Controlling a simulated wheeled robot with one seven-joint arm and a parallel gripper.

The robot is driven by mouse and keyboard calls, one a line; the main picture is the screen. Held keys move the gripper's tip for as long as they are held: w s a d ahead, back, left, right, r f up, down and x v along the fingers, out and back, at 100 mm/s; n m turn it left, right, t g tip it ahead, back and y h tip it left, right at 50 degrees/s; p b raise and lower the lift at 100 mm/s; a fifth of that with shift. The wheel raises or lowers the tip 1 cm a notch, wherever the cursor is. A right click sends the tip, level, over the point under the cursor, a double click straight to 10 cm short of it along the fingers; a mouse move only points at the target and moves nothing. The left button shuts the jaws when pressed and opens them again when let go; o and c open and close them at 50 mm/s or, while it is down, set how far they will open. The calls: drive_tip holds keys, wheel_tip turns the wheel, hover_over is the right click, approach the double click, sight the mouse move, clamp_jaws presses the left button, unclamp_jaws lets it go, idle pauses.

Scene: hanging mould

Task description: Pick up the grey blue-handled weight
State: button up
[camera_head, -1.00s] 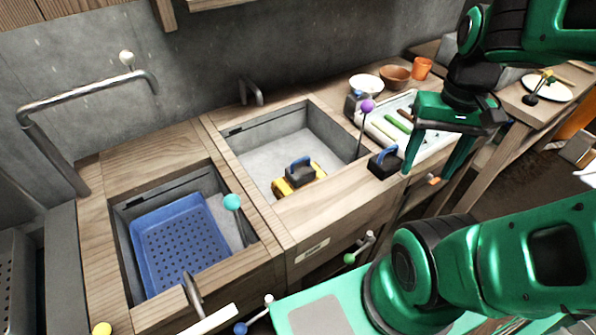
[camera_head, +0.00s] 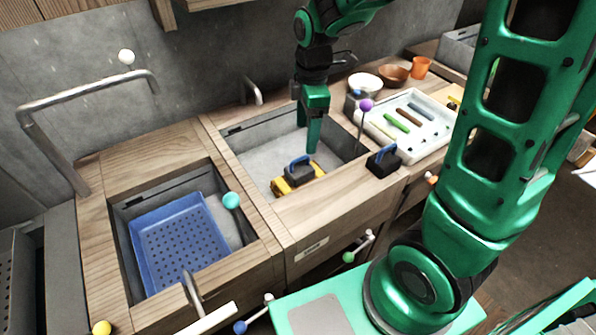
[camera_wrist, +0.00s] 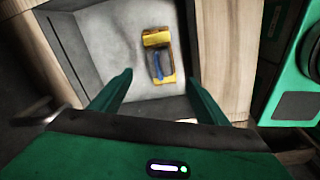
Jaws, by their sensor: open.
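A small grey block with a bit of blue on top (camera_head: 355,101) stands at the back of the counter, beside the white bowl; it looks like the grey blue-handled weight, partly hidden by a purple ball on a stem. A yellow-and-dark weight with a blue handle (camera_head: 298,175) lies in the right basin, and also shows in the wrist view (camera_wrist: 158,58). A black blue-handled weight (camera_head: 383,160) stands on the counter's front edge. My gripper (camera_head: 308,140) is open, pointing down over the right basin, empty. The wrist view shows its spread fingers (camera_wrist: 159,80) with the yellow weight beyond them.
The right basin (camera_head: 262,150) has walls around it. A white tray (camera_head: 440,135) with coloured bars lies to its right. Bowls (camera_head: 394,75) and an orange cup (camera_head: 420,68) stand behind. A blue perforated tray (camera_head: 180,245) sits in the left basin.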

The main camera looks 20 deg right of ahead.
sight(299, 168)
drive_tip(key=f+n, duration=0.1)
drive_tip(key=n, duration=0.1)
drive_tip(key=w+a+f+n, duration=0.1)
drive_tip(key=n, duration=0.1)
drive_tip(key=shift+w+a+f+g, duration=0.15)
drive_tip(key=shift+f+g, duration=0.1)
drive_tip(key=shift+g, duration=0.15)
wheel_tip(299, 168, down, 11)
drive_tip(key=shift+r, duration=0.15)
drive_tip(key=shift+c, duration=0.6)
drive_tip(key=c, duration=1.4)
drive_tip(key=shift+r, duration=0.15)
drive_tip(key=shift+c, duration=0.2)
